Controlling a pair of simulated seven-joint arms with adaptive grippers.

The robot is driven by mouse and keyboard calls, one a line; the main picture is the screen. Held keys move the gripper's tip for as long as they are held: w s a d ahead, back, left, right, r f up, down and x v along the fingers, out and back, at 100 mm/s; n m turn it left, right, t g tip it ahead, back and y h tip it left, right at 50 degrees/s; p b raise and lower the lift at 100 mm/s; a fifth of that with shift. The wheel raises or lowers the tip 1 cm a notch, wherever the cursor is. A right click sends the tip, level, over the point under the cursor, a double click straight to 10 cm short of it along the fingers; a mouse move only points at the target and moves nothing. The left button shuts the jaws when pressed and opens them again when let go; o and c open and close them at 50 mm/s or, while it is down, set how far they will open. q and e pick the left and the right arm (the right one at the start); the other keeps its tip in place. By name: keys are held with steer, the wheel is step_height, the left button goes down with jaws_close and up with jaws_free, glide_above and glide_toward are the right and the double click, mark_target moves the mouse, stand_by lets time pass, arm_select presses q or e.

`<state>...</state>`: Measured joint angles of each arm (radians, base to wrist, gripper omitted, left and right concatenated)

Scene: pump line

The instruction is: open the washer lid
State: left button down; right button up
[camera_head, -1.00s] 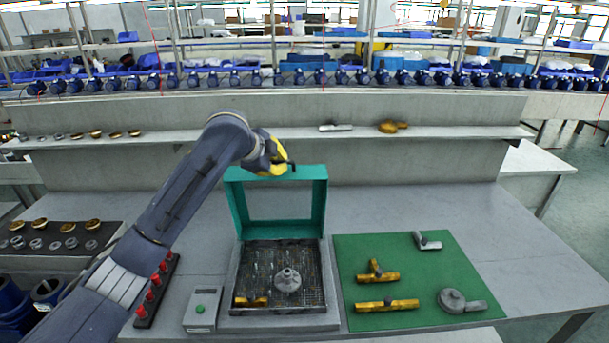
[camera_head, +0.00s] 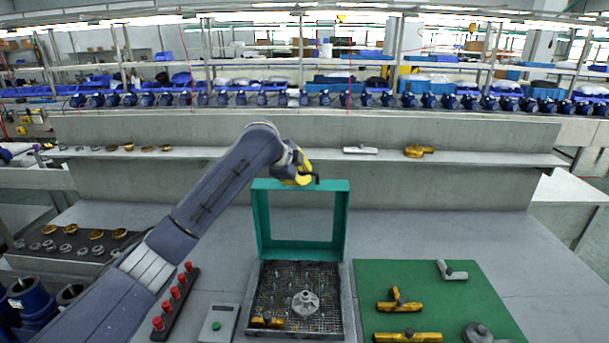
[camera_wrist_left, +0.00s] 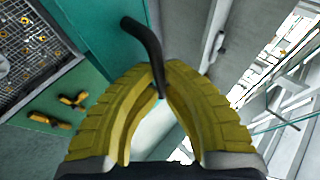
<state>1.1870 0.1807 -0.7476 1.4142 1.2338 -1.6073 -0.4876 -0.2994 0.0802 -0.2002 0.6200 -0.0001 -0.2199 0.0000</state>
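The washer (camera_head: 250,325) stands on the table in the head view, a grey tub with a wire-mesh floor. Its green frame-like lid (camera_head: 262,225) stands about upright at the tub's back edge. A grey flanged part (camera_head: 305,303) and a brass part (camera_head: 266,321) lie on the mesh. My left gripper (camera_head: 304,178), with yellow fingers, is at the lid's top edge. In the left wrist view its fingertips (camera_wrist_left: 165,68) come together around the dark bent lid handle (camera_wrist_left: 147,40). My right gripper is not in view.
A control box with a green button (camera_head: 216,325) and a rack of red-topped pegs (camera_head: 172,305) are left of the washer. A green mat (camera_head: 440,298) with brass and grey parts lies to the right. A shelf (camera_head: 300,154) runs behind the lid.

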arm_select(q)
steer(key=c, duration=1.8)
jaws_free()
steer(key=shift+f, duration=0.2)
steer(key=shift+o, duration=0.2)
steer(key=v, duration=1.2)
steer(key=shift+r, duration=0.15)
